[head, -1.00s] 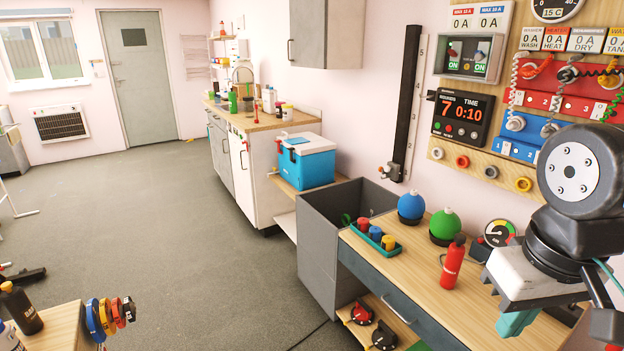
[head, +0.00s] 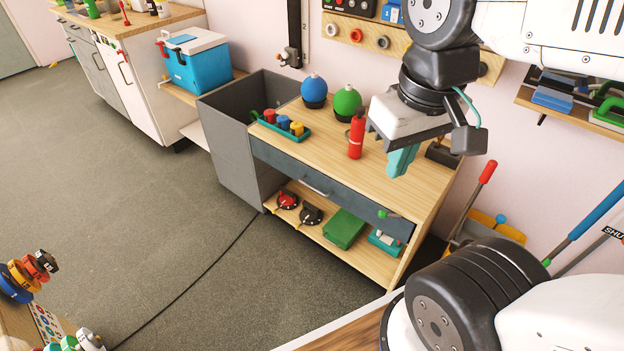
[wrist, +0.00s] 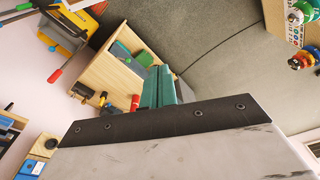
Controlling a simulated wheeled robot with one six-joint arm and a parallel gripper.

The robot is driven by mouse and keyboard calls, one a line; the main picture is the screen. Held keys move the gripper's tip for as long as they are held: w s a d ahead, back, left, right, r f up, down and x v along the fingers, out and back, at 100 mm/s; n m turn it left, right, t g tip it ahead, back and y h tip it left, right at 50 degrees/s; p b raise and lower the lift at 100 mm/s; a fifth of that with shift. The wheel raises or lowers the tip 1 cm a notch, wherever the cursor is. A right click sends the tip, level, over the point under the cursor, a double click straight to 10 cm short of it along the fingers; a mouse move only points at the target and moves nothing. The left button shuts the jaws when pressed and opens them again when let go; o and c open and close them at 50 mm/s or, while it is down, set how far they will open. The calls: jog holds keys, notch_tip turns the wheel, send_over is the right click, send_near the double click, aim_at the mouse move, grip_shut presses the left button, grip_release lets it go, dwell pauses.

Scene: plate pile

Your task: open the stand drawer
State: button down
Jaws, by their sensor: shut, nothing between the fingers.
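The wooden stand has a dark grey-blue drawer (head: 345,188) under its light wood top. The drawer is shut, with a pale bar handle (head: 316,187) on its front. My gripper (head: 399,163) is above the right part of the stand top, apart from the drawer. Its teal fingers (wrist: 160,86) are shut and empty in the wrist view. In that view the stand (wrist: 112,72) lies beyond the fingers, tilted, and my gripper body hides part of the scene.
On the stand top are a red bottle (head: 357,135), green (head: 346,103) and blue (head: 314,90) round flasks, and a teal tray (head: 273,132). A grey bin (head: 235,150) adjoins the left end. Below is a shelf with a green box (head: 344,229).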

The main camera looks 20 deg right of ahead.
jog(key=c, duration=1.7)
grip_release()
jog(key=shift+o, duration=1.1)
jog(key=shift+w+f, duration=0.1)
jog(key=shift+f, duration=0.15)
jog(key=n+h, duration=0.2)
jog(key=n, duration=0.3)
send_over(313, 188)
jog(key=a, duration=0.2)
jog(key=s+a+f+x, duration=0.1)
jog(key=s+a+x, duration=0.15)
jog(key=x, duration=1.25)
jog(key=s+a+x, duration=0.1)
jog(key=a+x, duration=0.2)
jog(key=x, duration=1.2)
jog(key=s+a+f+x, duration=0.1)
jog(key=s+a+x, duration=0.1)
jog(key=x, duration=1.7)
jog(key=s+x, duration=0.1)
jog(key=x, duration=0.2)
jog(key=shift+w+f, duration=0.1)
jog(key=shift+f, duration=0.05)
